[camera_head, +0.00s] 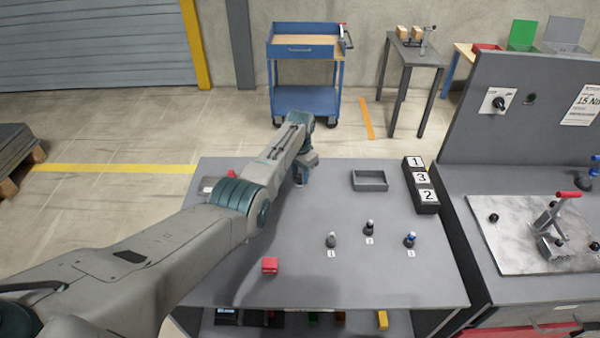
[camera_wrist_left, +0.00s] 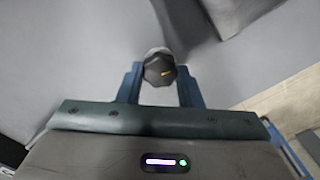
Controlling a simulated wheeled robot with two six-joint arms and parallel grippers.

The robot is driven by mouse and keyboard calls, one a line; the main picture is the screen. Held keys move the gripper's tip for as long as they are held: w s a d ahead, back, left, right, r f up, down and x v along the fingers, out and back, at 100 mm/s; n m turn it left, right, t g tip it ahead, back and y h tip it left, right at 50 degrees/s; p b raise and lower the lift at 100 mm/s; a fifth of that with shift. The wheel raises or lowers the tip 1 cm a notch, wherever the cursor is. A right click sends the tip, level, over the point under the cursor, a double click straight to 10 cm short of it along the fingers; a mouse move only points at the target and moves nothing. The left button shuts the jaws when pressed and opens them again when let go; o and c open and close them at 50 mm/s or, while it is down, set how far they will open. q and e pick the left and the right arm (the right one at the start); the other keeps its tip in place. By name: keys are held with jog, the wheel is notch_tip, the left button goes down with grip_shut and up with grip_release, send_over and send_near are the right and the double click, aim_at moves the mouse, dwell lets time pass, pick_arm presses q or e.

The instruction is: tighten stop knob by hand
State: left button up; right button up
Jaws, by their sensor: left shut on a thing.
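A black knob (camera_wrist_left: 158,72) with a yellow mark on its face sits between the two blue fingers in the left wrist view. A pale round part shows just behind it. My left gripper (camera_head: 301,179) is shut on this knob, near the back edge of the grey table (camera_head: 320,275) in the head view. In the head view my arm and gripper hide the knob, and what it is mounted on cannot be made out. My right gripper is not in view.
Several small items stand on the table, including a numbered knob-like piece (camera_head: 369,229), a red block (camera_head: 269,265), a grey tray (camera_head: 370,180) and a black numbered holder (camera_head: 427,201). A plate with a red-handled clamp (camera_head: 560,215) is at right.

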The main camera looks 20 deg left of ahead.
aim_at(300, 176)
pick_arm(q)
jog(key=shift+w+r+m, duration=0.1)
jog(key=shift+r+m, duration=0.1)
jog(key=shift+m, duration=0.4)
jog(key=o, duration=1)
jog(key=shift+r, duration=0.55)
notch_tip(300, 176, up, 10)
jog(key=shift+f+b, duration=0.2)
jog(key=shift+b, duration=0.9)
